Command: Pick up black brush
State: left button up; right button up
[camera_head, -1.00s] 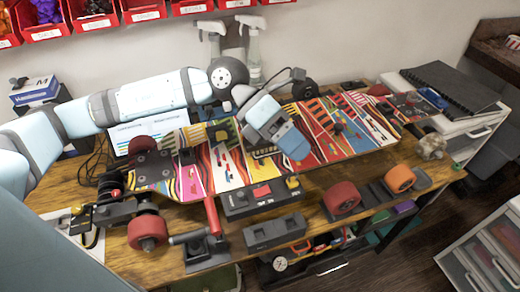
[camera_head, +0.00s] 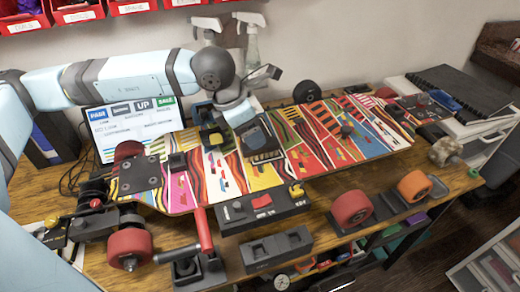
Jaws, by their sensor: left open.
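No brush can be picked out with certainty. A small black block (camera_head: 178,162) lies on the left part of the colourful skateboard deck (camera_head: 330,150); I cannot tell whether it is the brush. A black and yellow item (camera_head: 211,132) sits by the deck's back edge, left of my left gripper. My left gripper (camera_head: 262,150) hangs over the middle of the deck, pointing down. It is open, with nothing seen between its fingers, though its fingertips are hard to make out. My right gripper is not in view.
A sign screen (camera_head: 130,125) and spray bottles (camera_head: 252,45) stand behind the deck. A black control box (camera_head: 262,205), a red-handled tool (camera_head: 203,230), red wheels (camera_head: 352,208) and an orange wheel (camera_head: 414,186) crowd the front. Red bins (camera_head: 75,12) hang above.

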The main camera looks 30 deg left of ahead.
aim_at(260, 149)
pick_arm(q)
jog(key=x, duration=0.5)
jog(key=shift+d+f+b, duration=0.2)
jog(key=shift+f+b, duration=0.1)
jog(key=shift+b, duration=0.05)
jog(key=shift+c, duration=0.5)
jog(key=c, duration=0.9)
